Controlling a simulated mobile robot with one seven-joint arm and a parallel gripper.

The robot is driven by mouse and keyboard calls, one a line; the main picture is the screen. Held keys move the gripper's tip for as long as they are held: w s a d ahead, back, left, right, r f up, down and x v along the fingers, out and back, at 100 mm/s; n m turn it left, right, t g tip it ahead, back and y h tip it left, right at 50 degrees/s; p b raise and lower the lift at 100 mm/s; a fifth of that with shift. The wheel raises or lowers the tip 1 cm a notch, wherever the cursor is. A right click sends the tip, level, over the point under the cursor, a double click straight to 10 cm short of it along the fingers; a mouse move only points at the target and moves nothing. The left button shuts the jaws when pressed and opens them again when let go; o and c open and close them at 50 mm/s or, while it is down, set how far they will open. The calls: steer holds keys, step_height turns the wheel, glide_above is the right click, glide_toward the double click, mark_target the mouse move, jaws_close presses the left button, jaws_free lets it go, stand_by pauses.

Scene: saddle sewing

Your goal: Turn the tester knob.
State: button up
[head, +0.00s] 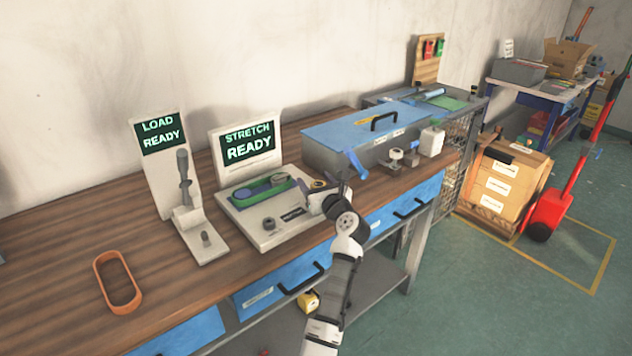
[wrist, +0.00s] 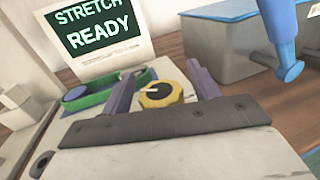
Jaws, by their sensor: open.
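The stretch tester (head: 245,210) stands on the bench with a screen (head: 249,146) reading "STRETCH READY". A green belt (head: 262,190) lies on its top; the belt also shows in the wrist view (wrist: 75,104). A yellow, many-sided knob (wrist: 162,96) with a dark centre sits at the belt's right end. A small dark knob (head: 268,224) is on the tester's front; it shows partly in the wrist view (wrist: 42,163). My gripper (wrist: 162,88) is open, with its fingers on either side of the yellow knob. I cannot tell whether they touch it. In the head view my wrist partly hides this area.
The load tester (head: 190,215), with a "LOAD READY" screen, stands to the left. An orange loop (head: 118,283) lies at the bench's left. A blue-lidded box (head: 340,145) and a blue rod-like part (head: 356,164) are close by on the right.

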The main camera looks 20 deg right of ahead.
steer(key=c, duration=1)
